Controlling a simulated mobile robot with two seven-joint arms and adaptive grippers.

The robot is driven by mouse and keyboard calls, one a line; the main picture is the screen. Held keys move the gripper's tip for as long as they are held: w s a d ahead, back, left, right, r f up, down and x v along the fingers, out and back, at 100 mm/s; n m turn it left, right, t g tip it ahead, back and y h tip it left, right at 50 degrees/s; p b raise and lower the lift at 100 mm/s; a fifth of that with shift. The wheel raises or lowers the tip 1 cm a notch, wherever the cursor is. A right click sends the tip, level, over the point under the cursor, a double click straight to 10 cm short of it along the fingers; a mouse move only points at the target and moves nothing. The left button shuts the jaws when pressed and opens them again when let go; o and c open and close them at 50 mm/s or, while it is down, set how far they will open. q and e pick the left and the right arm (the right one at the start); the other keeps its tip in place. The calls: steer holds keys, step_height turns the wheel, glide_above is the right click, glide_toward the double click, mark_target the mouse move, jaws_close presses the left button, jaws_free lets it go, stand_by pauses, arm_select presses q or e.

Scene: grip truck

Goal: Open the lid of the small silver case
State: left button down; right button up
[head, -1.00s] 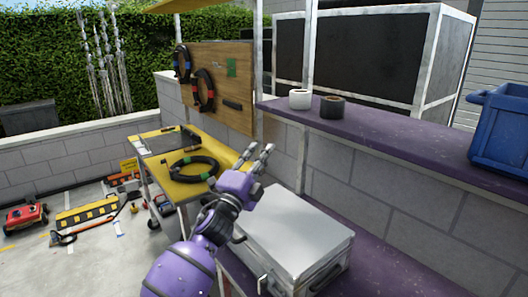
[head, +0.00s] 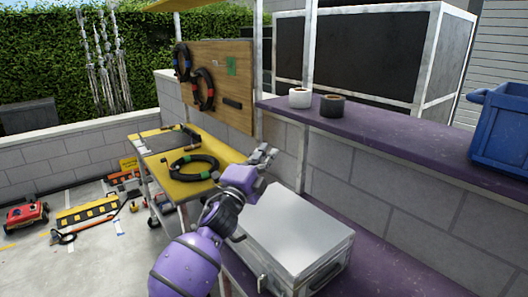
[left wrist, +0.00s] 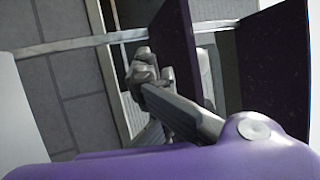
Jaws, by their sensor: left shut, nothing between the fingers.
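The small silver case (head: 290,237) lies on the lower purple shelf in the head view, with its lid down. Latches show on its front side. My left gripper (head: 266,153) is shut and empty, above and beyond the case's far left corner, near the block wall. Its grey fingers also show in the left wrist view (left wrist: 145,65), close together. I cannot tell whether the gripper or wrist touches the case. My right gripper is not in view.
A purple upper shelf (head: 400,145) runs along the wall with a white roll (head: 300,97), a black roll (head: 332,106) and a blue crate (head: 500,135). A yellow table (head: 206,150) with a coiled cable (head: 194,167) stands left of the gripper.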

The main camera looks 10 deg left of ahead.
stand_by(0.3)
arm_select(q)
steer(key=c, duration=2.5)
jaws_free()
steer(key=o, duration=0.4)
steer(key=v, duration=1.2)
